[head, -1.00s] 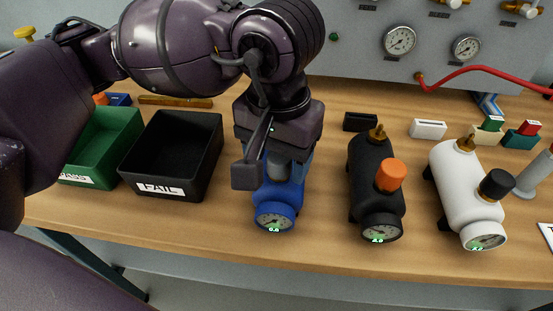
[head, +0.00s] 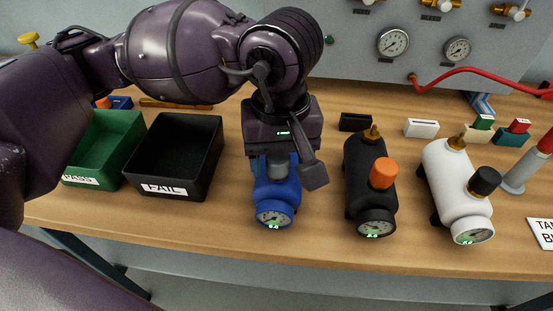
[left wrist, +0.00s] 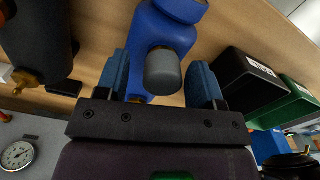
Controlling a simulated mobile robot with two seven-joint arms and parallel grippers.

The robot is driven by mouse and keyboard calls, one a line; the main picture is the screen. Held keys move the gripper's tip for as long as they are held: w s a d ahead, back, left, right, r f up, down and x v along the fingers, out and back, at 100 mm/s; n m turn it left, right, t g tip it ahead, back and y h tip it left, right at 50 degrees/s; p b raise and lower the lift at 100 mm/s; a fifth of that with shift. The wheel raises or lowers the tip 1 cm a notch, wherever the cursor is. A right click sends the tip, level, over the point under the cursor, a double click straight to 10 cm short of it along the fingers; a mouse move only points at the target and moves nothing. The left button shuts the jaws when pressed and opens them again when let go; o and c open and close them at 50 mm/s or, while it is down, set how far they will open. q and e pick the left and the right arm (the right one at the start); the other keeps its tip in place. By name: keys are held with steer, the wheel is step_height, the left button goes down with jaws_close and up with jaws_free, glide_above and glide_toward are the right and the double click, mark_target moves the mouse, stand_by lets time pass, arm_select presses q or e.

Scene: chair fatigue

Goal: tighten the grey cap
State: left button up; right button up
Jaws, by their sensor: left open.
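The grey cap (head: 278,165) sits on top of the blue tank (head: 276,196), which stands on the bench with its gauge facing the front edge. My left gripper (head: 279,160) is directly above the blue tank and points down. In the left wrist view, its two blue-grey fingers stand apart on either side of the grey cap (left wrist: 163,72), with visible gaps between them and the cap. The gripper is open and holds nothing. The hand partly hides the back of the tank in the head view. My right gripper is not in view.
A black tank (head: 369,198) with an orange cap and a white tank (head: 448,178) with a black cap stand to the right. A black FAIL bin (head: 204,178) and a green bin (head: 128,166) stand to the left. A panel with gauges (head: 393,42) rises behind.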

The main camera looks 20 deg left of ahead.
arm_select(q)
steer(key=shift+r+n, duration=0.1)
steer(key=shift+n, duration=0.6)
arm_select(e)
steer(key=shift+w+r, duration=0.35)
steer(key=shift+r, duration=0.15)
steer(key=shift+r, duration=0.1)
arm_select(q)
steer(key=shift+r+n+p, duration=0.15)
steer(key=shift+n+p, duration=0.45)
steer(key=shift+n, duration=1.4)
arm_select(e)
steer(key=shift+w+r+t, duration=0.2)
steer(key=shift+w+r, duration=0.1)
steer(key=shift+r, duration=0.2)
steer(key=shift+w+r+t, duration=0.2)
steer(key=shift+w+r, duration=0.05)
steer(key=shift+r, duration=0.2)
arm_select(q)
steer(key=shift+w, duration=0.1)
steer(key=shift+c, duration=0.4)
